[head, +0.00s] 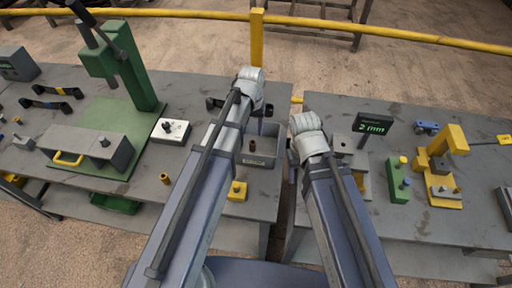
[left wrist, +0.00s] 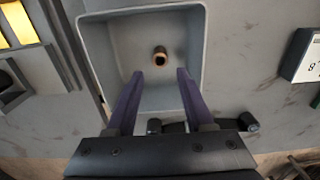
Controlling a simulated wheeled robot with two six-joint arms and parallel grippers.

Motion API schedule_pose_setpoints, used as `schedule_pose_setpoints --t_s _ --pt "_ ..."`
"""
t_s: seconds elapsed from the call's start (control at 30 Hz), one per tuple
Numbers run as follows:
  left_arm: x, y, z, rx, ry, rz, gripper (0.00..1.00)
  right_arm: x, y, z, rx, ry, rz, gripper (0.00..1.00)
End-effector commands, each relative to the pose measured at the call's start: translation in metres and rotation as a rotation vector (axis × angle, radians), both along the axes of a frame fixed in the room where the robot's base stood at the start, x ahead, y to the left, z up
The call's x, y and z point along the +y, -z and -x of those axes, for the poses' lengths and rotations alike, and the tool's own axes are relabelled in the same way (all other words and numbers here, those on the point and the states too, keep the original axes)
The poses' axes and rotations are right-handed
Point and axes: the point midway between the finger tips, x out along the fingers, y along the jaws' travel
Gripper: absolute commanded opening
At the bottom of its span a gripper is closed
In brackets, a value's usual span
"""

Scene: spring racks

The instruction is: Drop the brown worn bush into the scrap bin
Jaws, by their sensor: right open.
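A brown bush (left wrist: 159,56) lies in a grey open bin (left wrist: 196,100), apart from its walls. In the head view the bush (head: 252,146) and the bin (head: 262,160) show between my arms; the label on the bin is too small to read. My left gripper (left wrist: 157,74) is open and empty above the bin, its fingers on either side of the bush's near end in the picture, not touching it.
Another brown bush (head: 165,179) stands on the left table. A yellow block (head: 237,190) stands before the bin. On the right table are a 2 mm display (head: 371,123) and a green block (head: 398,180).

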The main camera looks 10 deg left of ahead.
Motion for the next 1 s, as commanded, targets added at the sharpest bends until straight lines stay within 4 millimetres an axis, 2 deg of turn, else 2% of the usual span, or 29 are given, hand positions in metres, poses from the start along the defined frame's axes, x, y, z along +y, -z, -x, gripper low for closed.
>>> schedule_pose_setpoints --t_s 0.03,0.1,0.37,0.57,0.77,1.0 --pt "0.0 0.0 0.0 0.0 0.0 0.0 0.6 0.0 0.0 0.0 0.0 0.0 0.0 0.6" --pt "0.0 0.0 0.0 0.0 0.0 0.0 0.68 0.0 0.0 0.0 0.0 0.0 0.0 0.6" --pt "0.0 0.0 0.0 0.0 0.0 0.0 0.68 0.0 0.0 0.0 0.0 0.0 0.0 0.6" --pt "0.0 -0.008 0.0 0.0 0.0 0.0 0.68 0.0 -0.008 0.0 0.0 0.0 0.0 0.6" --pt "0.0 -0.029 0.0 0.0 0.0 0.0 0.68 0.0 -0.029 0.0 0.0 -0.001 0.0 0.6" --pt "0.0 -0.062 0.0 0.0 0.0 0.0 0.68 0.0 -0.061 0.0 0.0 -0.002 0.0 0.6"
